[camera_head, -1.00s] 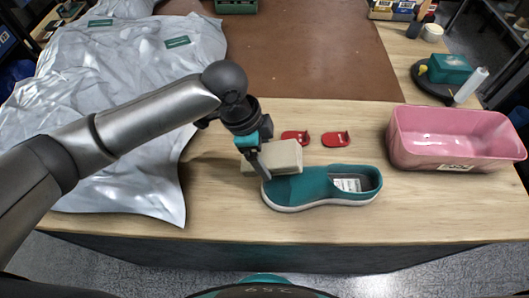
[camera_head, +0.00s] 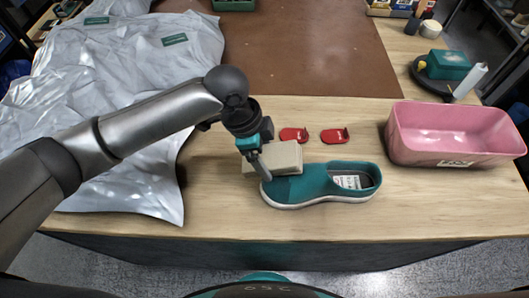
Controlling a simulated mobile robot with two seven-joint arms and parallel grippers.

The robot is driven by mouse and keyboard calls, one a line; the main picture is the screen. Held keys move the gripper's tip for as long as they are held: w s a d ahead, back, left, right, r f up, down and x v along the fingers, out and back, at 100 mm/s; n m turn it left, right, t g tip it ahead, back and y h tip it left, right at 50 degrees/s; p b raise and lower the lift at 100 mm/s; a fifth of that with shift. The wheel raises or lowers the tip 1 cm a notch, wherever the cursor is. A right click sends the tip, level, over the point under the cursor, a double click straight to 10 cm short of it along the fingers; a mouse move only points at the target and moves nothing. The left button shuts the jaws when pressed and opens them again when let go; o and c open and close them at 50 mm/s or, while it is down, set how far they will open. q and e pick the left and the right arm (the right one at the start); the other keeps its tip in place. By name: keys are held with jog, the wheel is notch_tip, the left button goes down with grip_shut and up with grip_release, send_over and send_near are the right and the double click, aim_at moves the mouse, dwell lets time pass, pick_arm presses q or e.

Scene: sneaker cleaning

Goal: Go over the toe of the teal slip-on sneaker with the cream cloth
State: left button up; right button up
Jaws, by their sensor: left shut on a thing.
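The teal slip-on sneaker (camera_head: 318,185) lies on the wooden table near its front edge, toe to the left and opening to the right. My left gripper (camera_head: 262,168) is shut on the cream cloth (camera_head: 281,157), which looks like a thick folded block. The cloth is at the toe end of the sneaker, at its far side. It seems to touch the toe, but the contact is partly hidden by the gripper. My right gripper does not show.
Two red items (camera_head: 335,136) lie behind the sneaker. A pink bin (camera_head: 455,150) stands at the right. A crumpled grey sheet (camera_head: 120,70) covers the left of the table. A brown mat (camera_head: 300,50) lies at the back. Bare wood is free right of the sneaker.

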pick_arm(q)
jog(key=shift+f, duration=0.1)
jog(key=shift+s+p, duration=0.5)
jog(key=shift+p, duration=0.1)
jog(key=shift+s+p, duration=1.05)
jog(key=shift+s, duration=0.15)
jog(key=shift+s+p, duration=0.3)
jog(key=shift+s, duration=0.15)
jog(key=shift+s+d+p, duration=0.1)
jog(key=shift+s+p, duration=0.8)
jog(key=shift+s, duration=0.1)
jog(key=shift+s+p, duration=0.75)
jog(key=shift+s, duration=0.25)
